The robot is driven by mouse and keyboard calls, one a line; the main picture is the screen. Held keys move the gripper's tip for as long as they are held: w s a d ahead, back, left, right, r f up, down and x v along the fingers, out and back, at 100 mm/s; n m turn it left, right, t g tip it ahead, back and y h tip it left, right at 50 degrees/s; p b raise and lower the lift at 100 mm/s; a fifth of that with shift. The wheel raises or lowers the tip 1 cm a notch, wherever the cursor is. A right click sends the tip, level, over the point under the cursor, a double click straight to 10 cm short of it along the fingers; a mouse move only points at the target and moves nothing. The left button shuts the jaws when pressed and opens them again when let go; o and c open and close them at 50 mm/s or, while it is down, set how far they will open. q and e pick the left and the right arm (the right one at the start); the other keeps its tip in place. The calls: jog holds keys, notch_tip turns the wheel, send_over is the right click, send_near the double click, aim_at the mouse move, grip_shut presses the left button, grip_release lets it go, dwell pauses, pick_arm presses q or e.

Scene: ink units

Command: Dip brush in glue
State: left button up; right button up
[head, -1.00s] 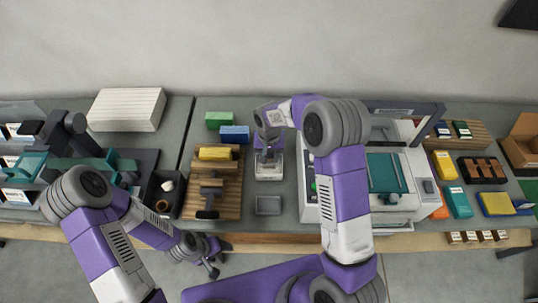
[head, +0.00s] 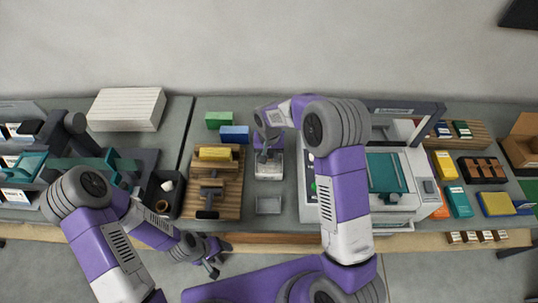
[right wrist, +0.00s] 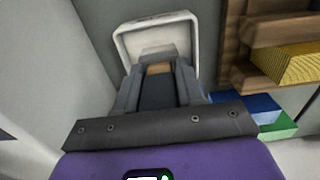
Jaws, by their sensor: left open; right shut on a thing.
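A white open container (head: 269,172), which looks like the glue pot, stands on the bench in the middle of the head view. It also shows in the right wrist view (right wrist: 122,45). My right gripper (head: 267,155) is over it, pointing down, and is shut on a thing. In the right wrist view a tan piece, apparently part of the brush (right wrist: 158,69), shows between the fingertips. The brush's lower end is hidden, so I cannot tell whether it touches the glue. My left gripper (head: 213,263) is open and empty in front of the bench edge.
A small grey dish (head: 268,205) lies in front of the container. A wooden board (head: 232,180) with a yellow block (head: 215,153) is on the left. Blue (head: 235,133) and green (head: 219,119) blocks stand behind. A white machine (head: 400,205) is close on the right.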

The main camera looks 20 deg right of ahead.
jog(key=shift+r+p, duration=2.3)
jog(key=shift+r, duration=1.2)
jog(key=shift+f, duration=0.1)
